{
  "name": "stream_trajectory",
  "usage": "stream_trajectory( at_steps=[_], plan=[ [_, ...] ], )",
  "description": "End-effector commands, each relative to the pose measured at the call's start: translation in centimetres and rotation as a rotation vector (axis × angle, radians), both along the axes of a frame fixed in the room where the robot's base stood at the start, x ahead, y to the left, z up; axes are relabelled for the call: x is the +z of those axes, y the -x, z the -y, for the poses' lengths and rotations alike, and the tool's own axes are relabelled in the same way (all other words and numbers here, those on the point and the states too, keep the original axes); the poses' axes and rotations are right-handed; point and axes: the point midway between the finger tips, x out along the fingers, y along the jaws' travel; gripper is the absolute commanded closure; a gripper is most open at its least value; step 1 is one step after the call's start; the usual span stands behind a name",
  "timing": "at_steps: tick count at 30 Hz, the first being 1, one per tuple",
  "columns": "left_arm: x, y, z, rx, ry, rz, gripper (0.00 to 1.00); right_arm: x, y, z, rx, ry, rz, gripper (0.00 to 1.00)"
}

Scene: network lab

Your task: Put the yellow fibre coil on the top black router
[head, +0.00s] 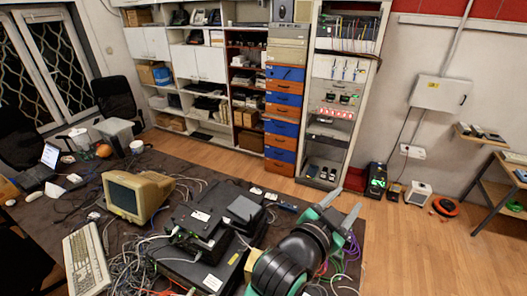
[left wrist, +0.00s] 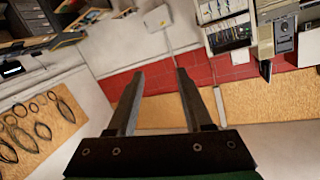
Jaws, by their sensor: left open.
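A stack of black network boxes stands on the dark desk in the head view. The upper black router (head: 197,217) has a white label and cables at its front, and lies on a wider black unit (head: 180,268). A smaller dark box (head: 243,209) stands at its right. I cannot make out the yellow fibre coil in either view. My left gripper (head: 341,205) is open and empty, at the right of the stack. Its two parted fingers (left wrist: 155,88) also show in the left wrist view, with nothing between them. My right gripper is not in view.
A beige monitor (head: 132,195) and a keyboard (head: 86,258) stand left of the stack. Tangled cables (head: 125,270) cover the desk front. My left arm hides part of the desk's right side.

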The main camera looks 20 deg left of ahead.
Motion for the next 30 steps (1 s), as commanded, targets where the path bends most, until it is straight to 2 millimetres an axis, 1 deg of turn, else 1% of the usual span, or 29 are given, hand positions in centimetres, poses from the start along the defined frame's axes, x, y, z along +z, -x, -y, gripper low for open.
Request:
stream_trajectory(
  at_steps=[1, 2, 3, 4, 5, 6, 8, 9, 10, 12, 15, 18, 30],
  plan=[
    [5.5, 0.6, -3.1, 0.049, 0.073, 0.116, 0.49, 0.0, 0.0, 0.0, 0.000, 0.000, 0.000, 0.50],
    [8.6, 1.4, -4.9, 0.073, 0.117, 0.182, 0.49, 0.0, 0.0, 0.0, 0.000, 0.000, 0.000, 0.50],
    [12.5, 2.8, -7.2, 0.102, 0.175, 0.273, 0.49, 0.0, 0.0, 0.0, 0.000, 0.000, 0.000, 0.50],
    [15.2, 4.2, -9.0, 0.121, 0.215, 0.341, 0.49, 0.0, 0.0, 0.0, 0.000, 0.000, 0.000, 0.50],
    [17.8, 5.8, -10.7, 0.138, 0.254, 0.411, 0.49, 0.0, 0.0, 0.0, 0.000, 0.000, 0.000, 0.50],
    [20.9, 8.2, -12.8, 0.156, 0.301, 0.499, 0.49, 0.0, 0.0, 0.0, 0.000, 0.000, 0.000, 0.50],
    [24.7, 11.9, -15.4, 0.173, 0.362, 0.621, 0.49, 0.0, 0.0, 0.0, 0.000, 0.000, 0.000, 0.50],
    [26.5, 14.3, -16.8, 0.180, 0.395, 0.692, 0.49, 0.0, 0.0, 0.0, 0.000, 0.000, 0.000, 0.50],
    [27.7, 16.0, -17.6, 0.182, 0.415, 0.739, 0.49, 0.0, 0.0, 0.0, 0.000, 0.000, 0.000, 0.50],
    [29.5, 19.2, -19.0, 0.184, 0.450, 0.823, 0.49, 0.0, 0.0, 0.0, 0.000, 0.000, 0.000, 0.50],
    [30.7, 21.6, -19.9, 0.183, 0.474, 0.885, 0.49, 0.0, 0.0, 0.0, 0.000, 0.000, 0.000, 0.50],
    [30.9, 22.1, -20.0, 0.181, 0.480, 0.897, 0.49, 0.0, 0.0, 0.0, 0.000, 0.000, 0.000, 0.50],
    [30.8, 21.9, -19.9, 0.181, 0.478, 0.893, 0.49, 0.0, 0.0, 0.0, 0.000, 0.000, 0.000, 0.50]
  ],
)
